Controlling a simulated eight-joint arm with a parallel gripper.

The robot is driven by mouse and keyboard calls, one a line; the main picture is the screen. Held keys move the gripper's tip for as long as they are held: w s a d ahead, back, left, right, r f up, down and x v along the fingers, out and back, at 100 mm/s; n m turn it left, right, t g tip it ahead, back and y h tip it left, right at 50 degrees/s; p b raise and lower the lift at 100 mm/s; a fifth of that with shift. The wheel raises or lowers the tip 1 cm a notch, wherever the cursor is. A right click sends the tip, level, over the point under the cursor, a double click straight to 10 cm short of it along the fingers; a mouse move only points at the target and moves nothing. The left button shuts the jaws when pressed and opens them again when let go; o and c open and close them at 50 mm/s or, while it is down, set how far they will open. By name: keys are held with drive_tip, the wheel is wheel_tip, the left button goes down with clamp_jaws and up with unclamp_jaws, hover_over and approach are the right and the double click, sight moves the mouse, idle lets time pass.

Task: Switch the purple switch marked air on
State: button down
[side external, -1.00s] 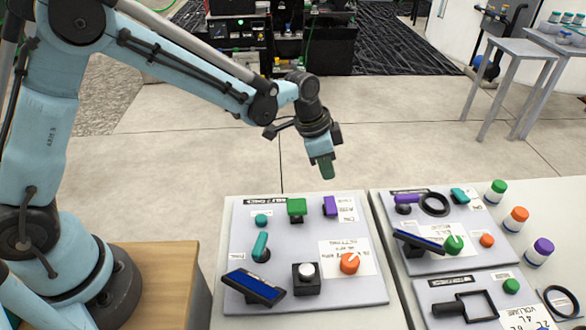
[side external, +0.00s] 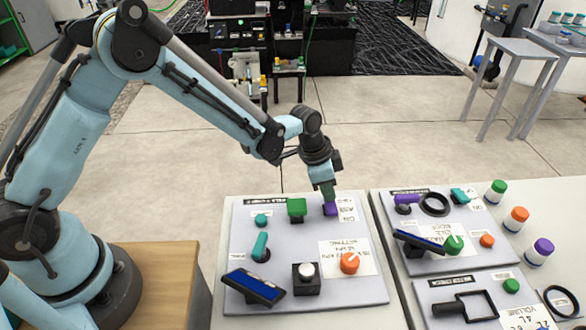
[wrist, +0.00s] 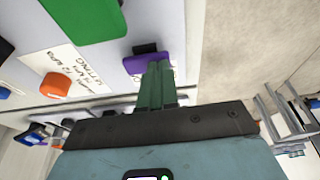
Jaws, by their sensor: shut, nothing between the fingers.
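The purple switch (side external: 330,209) sits near the top right of the left panel (side external: 375,285), beside a white label (side external: 347,205) with handwriting. In the wrist view the purple switch (wrist: 147,63) shows just past my fingertips, partly hidden by them. My gripper (side external: 328,190) is shut and empty, pointing down over the switch. Its green fingers are together in the wrist view (wrist: 158,75). The fingertips are at or very near the switch; I cannot tell if they touch it.
A green switch (side external: 296,207) stands left of the purple one. Below are a teal lever (side external: 260,246), an orange knob (side external: 349,263), a black box with a white button (side external: 306,275) and a tilted display (side external: 254,287). Another panel (side external: 420,262) lies to the right.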

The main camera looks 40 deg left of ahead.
drive_tip(key=shift+w+f, duration=0.1)
drive_tip(key=shift+f, duration=0.05)
drive_tip(key=shift+d, duration=0.1)
drive_tip(key=shift+s+d+r, duration=0.3)
drive_tip(key=shift+s+d, duration=0.15)
drive_tip(key=shift+s, duration=0.1)
drive_tip(key=w+a+v, duration=0.1)
drive_tip(key=w+v, duration=0.1)
drive_tip(key=v, duration=1.1)
drive_tip(key=shift+w+a+r, duration=0.2)
drive_tip(key=shift+w+r, duration=0.15)
drive_tip(key=shift+r, duration=0.1)
